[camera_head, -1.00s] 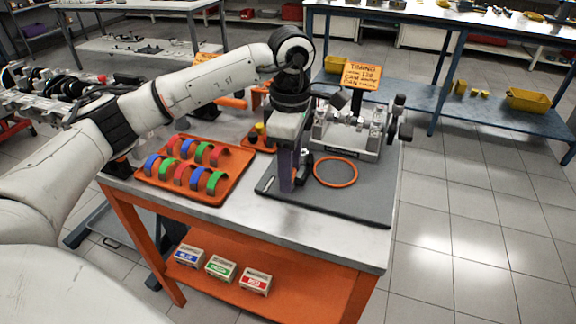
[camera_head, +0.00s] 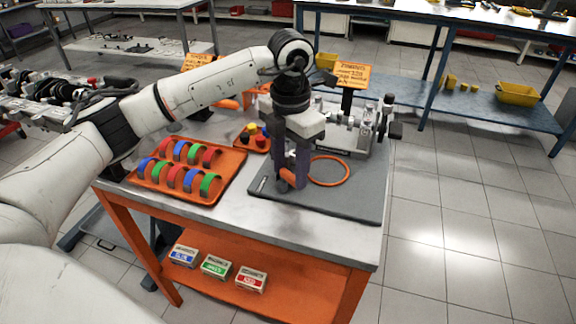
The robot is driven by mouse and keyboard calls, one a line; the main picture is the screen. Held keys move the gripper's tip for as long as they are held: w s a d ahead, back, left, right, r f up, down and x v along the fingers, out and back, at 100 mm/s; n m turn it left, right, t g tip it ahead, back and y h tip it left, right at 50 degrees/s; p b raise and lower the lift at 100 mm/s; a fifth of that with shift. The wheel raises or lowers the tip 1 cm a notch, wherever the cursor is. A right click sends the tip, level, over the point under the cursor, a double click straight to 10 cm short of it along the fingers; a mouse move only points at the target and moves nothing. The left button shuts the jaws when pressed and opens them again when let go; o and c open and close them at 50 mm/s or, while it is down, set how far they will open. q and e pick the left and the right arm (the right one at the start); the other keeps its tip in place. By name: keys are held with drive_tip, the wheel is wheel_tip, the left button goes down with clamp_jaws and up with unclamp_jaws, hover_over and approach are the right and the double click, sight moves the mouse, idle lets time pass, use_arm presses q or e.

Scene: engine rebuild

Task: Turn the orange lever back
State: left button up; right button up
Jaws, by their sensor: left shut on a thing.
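My left gripper (camera_head: 290,182) points down over the left part of the grey mat (camera_head: 345,200) on the workbench. It is shut on an orange piece (camera_head: 288,177), which shows between its fingers and looks like the orange lever. Most of this piece and whatever it is fixed to are hidden by the fingers. A thin orange ring (camera_head: 329,183) lies on the mat just right of the gripper. My right gripper is not in view.
An orange tray (camera_head: 207,193) with several coloured half-rings lies left of the gripper. A small orange tray (camera_head: 245,143) with coloured caps and a metal engine fixture (camera_head: 350,138) stand behind. The mat's front right is clear.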

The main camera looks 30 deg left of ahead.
use_arm(q)
drive_tip(key=n, duration=0.2)
drive_tip(key=w+n, duration=0.1)
drive_tip(key=n, duration=0.2)
drive_tip(key=shift+r+p, duration=0.15)
drive_tip(key=shift+p, duration=0.25)
drive_tip(key=shift+n, duration=0.3)
drive_tip(key=o, duration=1)
drive_tip(key=shift+o, duration=0.2)
wheel_tip(320, 180, up, 10)
